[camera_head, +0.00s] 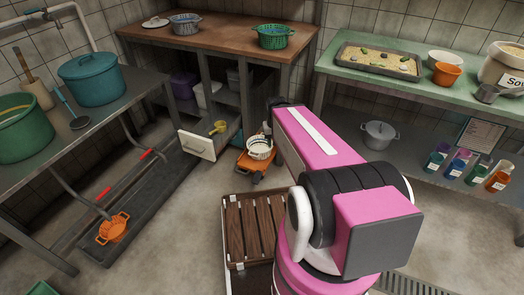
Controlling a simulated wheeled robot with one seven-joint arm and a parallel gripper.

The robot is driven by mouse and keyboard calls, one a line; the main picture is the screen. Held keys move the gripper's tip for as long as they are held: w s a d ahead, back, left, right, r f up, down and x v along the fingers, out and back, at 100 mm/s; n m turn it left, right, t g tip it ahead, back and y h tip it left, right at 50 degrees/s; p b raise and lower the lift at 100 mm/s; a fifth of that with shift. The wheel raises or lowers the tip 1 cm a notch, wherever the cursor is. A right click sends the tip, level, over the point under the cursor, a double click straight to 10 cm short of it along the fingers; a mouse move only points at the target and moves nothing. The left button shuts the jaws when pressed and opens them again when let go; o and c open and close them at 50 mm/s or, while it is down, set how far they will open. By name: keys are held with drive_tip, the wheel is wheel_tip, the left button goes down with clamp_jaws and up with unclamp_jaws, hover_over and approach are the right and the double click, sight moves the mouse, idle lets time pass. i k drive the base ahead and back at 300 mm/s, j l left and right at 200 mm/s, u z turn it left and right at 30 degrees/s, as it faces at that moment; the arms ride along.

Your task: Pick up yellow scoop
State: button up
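The yellow scoop (217,127) lies in or on the pulled-out drawer (198,146) with a pale front, under the wooden-topped counter. It is small in the picture, and its handle and bowl are only roughly visible. My pink arm reaches from the lower right towards the back middle. The dark end with my gripper (267,129) is to the right of the scoop and apart from it. It is mostly hidden by my own arm, and its fingers are too small to make out.
An orange cart (257,166) carrying a white basket (259,148) stands right of the drawer. A steel table (110,112) with pots stands left, a green table (350,68) right. Floor between drawer and pallet is clear.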

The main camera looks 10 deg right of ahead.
sight(217, 130)
drive_tip(key=i+u, duration=0.35)
drive_tip(key=i+l+u, duration=0.2)
drive_tip(key=u, duration=0.2)
